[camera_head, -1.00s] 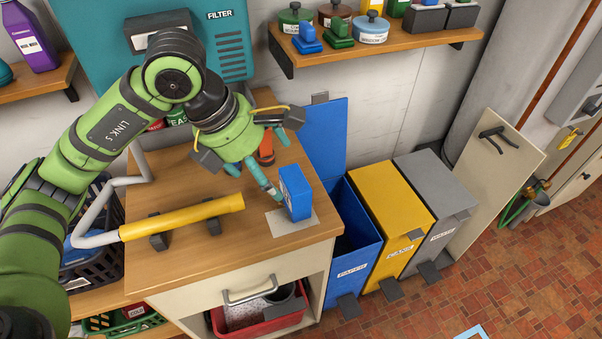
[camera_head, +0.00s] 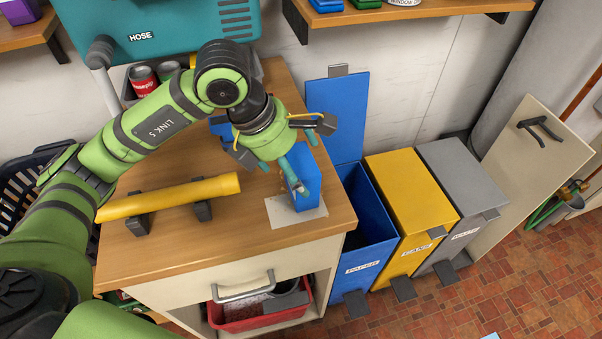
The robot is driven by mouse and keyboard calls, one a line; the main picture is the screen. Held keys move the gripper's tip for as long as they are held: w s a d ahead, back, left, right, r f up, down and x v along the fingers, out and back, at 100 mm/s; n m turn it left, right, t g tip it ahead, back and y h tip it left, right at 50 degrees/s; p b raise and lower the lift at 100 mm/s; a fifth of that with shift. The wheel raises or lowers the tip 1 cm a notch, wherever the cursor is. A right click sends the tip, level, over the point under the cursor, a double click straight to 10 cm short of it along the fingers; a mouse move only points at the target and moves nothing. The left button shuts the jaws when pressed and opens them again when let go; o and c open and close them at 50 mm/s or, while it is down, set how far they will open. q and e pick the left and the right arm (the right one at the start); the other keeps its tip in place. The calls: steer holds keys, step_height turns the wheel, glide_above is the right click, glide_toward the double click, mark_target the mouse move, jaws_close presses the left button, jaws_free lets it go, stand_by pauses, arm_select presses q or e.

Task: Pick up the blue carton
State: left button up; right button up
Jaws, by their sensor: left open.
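The blue carton (camera_head: 312,182) stands upright on a pale grey sheet (camera_head: 284,214) near the right front corner of the wooden worktop. My left gripper (camera_head: 303,163) is open over the carton's upper left side. One teal finger reaches down in front of the carton's left part, and another reaches toward its top. I cannot tell whether the fingers touch it. Part of the carton is hidden behind the finger. My right gripper is not in view.
A yellow tube (camera_head: 180,195) rests on black supports on the worktop (camera_head: 200,240). Another blue object (camera_head: 220,128) is partly hidden behind my arm. An open blue bin (camera_head: 366,262), a yellow bin (camera_head: 412,200) and a grey bin (camera_head: 458,180) stand to the right. A wall shelf (camera_head: 410,24) is above.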

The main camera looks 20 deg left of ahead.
arm_select(q)
steer(key=x, duration=0.2)
steer(key=shift+d+f, duration=0.25)
steer(key=shift+w+d+f+p, duration=0.1)
steer(key=shift+w+f+p, duration=0.2)
steer(key=shift+f, duration=0.2)
steer(key=shift+s, duration=0.1)
steer(key=c, duration=1.5)
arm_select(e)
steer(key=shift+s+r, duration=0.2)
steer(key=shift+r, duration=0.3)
arm_select(q)
steer(key=shift+r, duration=0.1)
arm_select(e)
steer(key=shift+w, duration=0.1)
